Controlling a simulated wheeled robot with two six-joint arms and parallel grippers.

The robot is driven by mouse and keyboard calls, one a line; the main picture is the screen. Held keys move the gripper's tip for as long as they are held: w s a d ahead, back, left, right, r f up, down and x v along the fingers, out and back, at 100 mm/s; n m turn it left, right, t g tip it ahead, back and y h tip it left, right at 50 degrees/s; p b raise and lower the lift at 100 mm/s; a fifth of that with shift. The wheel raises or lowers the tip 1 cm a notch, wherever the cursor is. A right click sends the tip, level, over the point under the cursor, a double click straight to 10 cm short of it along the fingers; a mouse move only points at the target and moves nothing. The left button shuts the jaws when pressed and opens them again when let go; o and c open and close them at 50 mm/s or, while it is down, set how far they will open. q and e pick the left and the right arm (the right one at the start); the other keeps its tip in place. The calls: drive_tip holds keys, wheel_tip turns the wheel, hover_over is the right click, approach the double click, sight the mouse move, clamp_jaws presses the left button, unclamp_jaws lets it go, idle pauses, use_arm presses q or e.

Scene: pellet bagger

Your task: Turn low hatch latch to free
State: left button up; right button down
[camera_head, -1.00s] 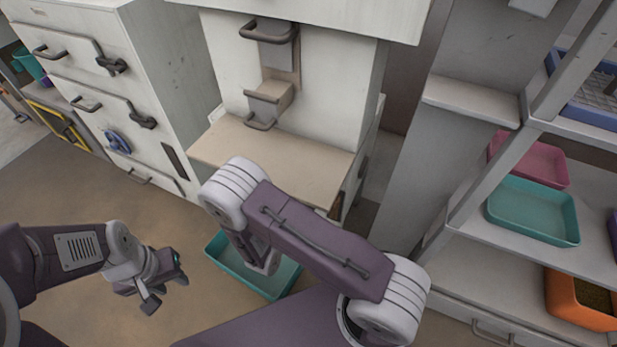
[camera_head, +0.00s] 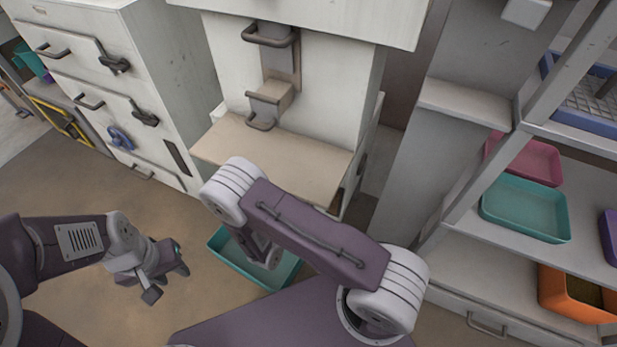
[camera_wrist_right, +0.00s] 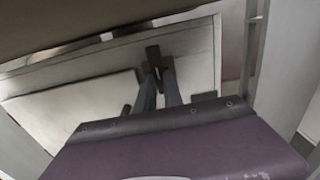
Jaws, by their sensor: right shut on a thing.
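In the right wrist view, a dark latch (camera_wrist_right: 153,56) sits on a pale panel (camera_wrist_right: 200,50) beside a pale hatch (camera_wrist_right: 75,112). My right gripper (camera_wrist_right: 160,82) is shut on the latch, with its two grey fingers reaching up to it. The latch's dark bar stands nearly upright in that view. In the head view my right arm and the bagger's tan ledge (camera_head: 270,158) hide the latch and the right gripper. My left gripper (camera_head: 168,283) is open and empty over the floor at the lower left.
A teal tray (camera_head: 228,252) lies on the floor under my right arm. A pale cabinet (camera_head: 165,85) with latched doors and a blue knob stands at the left. Shelves with a teal tray (camera_head: 525,208) and an orange bin (camera_head: 575,298) stand at the right.

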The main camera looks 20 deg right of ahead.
idle(0.5)
drive_tip(key=c, duration=1.5)
unclamp_jaws()
drive_tip(key=shift+o, duration=0.2)
drive_tip(key=p+v, duration=0.2)
drive_tip(key=v, duration=0.7)
